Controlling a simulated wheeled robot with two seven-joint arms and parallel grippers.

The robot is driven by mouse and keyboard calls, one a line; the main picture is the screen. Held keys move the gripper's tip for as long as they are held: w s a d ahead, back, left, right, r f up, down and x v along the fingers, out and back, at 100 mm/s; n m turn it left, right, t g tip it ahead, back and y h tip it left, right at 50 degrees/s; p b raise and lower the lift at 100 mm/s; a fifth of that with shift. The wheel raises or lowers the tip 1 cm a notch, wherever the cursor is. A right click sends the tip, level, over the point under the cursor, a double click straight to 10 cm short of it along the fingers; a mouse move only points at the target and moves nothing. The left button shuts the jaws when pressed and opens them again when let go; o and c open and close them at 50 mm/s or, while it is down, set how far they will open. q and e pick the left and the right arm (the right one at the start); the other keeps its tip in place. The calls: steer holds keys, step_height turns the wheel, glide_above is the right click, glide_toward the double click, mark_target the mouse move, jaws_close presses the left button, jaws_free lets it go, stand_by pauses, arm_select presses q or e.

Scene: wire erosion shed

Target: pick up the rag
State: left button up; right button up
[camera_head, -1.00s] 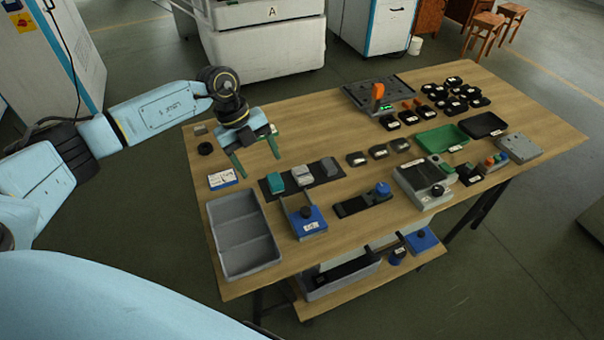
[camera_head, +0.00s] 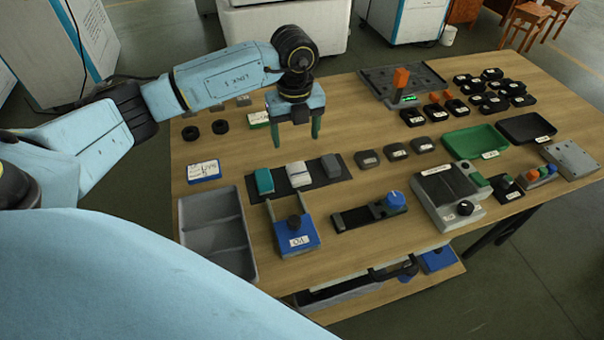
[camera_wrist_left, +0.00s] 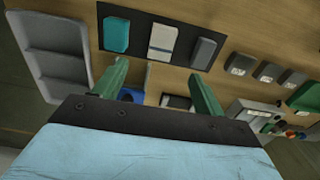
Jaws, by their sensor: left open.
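No thing in view is plainly a rag. A dark mat (camera_head: 317,184) on the table carries a teal piece (camera_head: 264,181), a pale grey-white piece (camera_head: 299,174) and a darker grey piece (camera_head: 331,166) in a row. I cannot tell whether one of them is the rag. They also show in the left wrist view: teal (camera_wrist_left: 116,34), pale (camera_wrist_left: 162,42) and dark grey (camera_wrist_left: 203,51). My left gripper (camera_head: 296,134) is open and empty, with green fingers pointing down above the table around the mat's far side. My right gripper is out of view.
A grey divided tray (camera_head: 213,192) stands at the table's near left. A blue-based fixture (camera_head: 297,236) and a black slide with a blue knob (camera_head: 395,200) are near the mat. Green (camera_head: 470,138) and black (camera_head: 525,127) trays lie right.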

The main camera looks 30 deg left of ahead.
arm_select(q)
glide_above(298, 170)
steer(key=f, duration=0.6)
steer(key=shift+s+a+f+b, duration=0.1)
steer(key=shift+s+f+b, duration=0.05)
steer(key=shift+s+b, duration=0.15)
steer(key=shift+f, duration=0.5)
steer(key=f, duration=0.3)
steer(key=f+b, duration=0.1)
steer(key=f, duration=0.1)
steer(key=shift+w, duration=0.25)
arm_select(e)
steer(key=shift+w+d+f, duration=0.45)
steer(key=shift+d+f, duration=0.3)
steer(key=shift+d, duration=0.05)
arm_select(q)
steer(key=shift+c, duration=1.4)
steer(key=c, duration=0.8)
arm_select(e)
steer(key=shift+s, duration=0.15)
arm_select(q)
steer(key=shift+r, duration=0.1)
